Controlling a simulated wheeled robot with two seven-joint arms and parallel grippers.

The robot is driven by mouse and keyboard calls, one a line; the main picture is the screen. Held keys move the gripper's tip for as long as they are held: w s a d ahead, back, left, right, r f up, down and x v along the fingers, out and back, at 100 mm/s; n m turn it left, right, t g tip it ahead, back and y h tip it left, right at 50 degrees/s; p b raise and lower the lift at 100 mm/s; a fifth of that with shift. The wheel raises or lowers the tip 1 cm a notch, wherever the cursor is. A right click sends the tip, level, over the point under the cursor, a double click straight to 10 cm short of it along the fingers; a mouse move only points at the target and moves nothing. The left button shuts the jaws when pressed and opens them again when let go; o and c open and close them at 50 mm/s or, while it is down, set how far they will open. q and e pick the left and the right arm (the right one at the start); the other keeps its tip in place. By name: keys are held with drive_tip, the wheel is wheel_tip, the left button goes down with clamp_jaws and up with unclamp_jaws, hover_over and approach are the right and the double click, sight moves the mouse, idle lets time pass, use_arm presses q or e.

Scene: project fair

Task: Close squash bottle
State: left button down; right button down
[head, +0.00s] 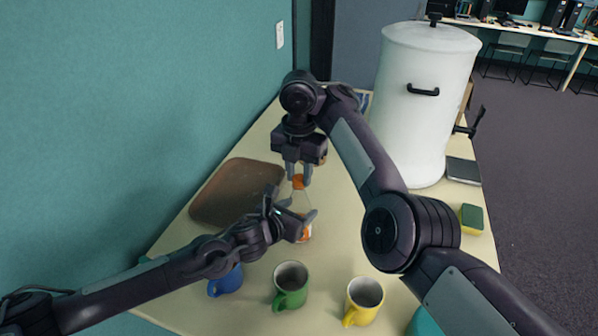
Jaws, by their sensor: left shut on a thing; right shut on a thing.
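The squash bottle (305,232) stands on the cream table, with a clear upper part and an orange and white lower part. My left gripper (299,210) is shut on the bottle's body from the left and hides part of it. An orange cap (298,182) is at the top of the bottle. My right gripper (299,177) points down from above and is shut on the cap. The cap looks in line with the bottle neck; I cannot tell whether it is seated or just above it.
A brown tray (232,192) lies left of the bottle by the wall. Blue (227,281), green (290,288) and yellow (363,300) mugs stand in front. A large white urn (420,100) stands at the back right. A sponge (471,218) lies near the right edge.

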drive_tip(key=m, duration=0.6)
drive_tip(key=c, duration=1.1)
unclamp_jaws()
drive_tip(key=shift+c, duration=0.2)
drive_tip(key=shift+r, duration=2.25)
drive_tip(key=shift+c, duration=0.3)
drive_tip(key=n, duration=0.1)
drive_tip(key=r+n, duration=0.1)
drive_tip(key=n, duration=0.1)
drive_tip(key=shift+r, duration=0.25)
wheel_tip(320, 180, up, 2)
drive_tip(key=n, duration=0.5)
